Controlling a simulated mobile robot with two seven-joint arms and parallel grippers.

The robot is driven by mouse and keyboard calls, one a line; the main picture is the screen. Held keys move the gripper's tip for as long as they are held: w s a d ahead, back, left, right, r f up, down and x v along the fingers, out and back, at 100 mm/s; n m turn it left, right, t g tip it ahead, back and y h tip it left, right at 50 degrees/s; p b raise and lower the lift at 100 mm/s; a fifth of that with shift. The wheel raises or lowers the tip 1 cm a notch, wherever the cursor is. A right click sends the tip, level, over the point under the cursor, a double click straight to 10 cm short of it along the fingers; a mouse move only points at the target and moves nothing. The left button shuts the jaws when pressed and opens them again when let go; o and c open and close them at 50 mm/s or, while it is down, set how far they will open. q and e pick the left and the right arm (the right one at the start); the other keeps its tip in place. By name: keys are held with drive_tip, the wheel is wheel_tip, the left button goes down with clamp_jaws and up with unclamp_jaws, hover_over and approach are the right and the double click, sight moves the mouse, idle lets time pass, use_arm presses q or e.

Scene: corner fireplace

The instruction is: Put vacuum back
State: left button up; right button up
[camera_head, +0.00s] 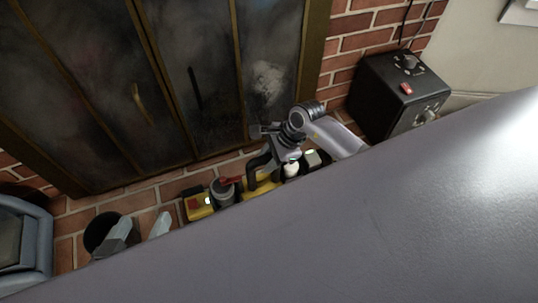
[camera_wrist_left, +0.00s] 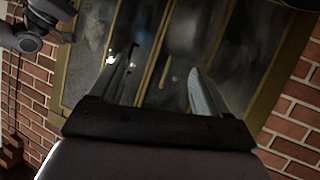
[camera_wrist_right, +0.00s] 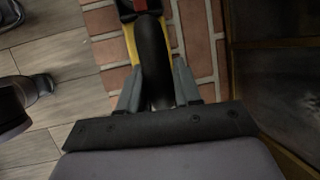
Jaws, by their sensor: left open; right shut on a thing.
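The vacuum is yellow, black and grey with a red part; its body (camera_head: 199,205) lies low over the brick hearth in front of the fireplace. The large grey shape across the head view hides part of it. My right gripper (camera_wrist_right: 157,92) is shut on the vacuum's black handle (camera_wrist_right: 152,50), with one finger on each side. In the head view, the right wrist is above the vacuum. My left gripper (camera_head: 140,230) is open and empty, left of the vacuum. In the left wrist view, its fingers (camera_wrist_left: 163,88) are spread and point toward the fireplace doors.
The dark glass fireplace doors (camera_head: 90,90) stand behind the vacuum. A black box (camera_head: 385,100) with a red switch stands at the right against the brick wall. A blue-grey object (camera_head: 40,245) is at the far left. Wooden floor (camera_wrist_right: 60,60) shows beside the brick hearth.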

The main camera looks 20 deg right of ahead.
drive_tip(key=o, duration=1)
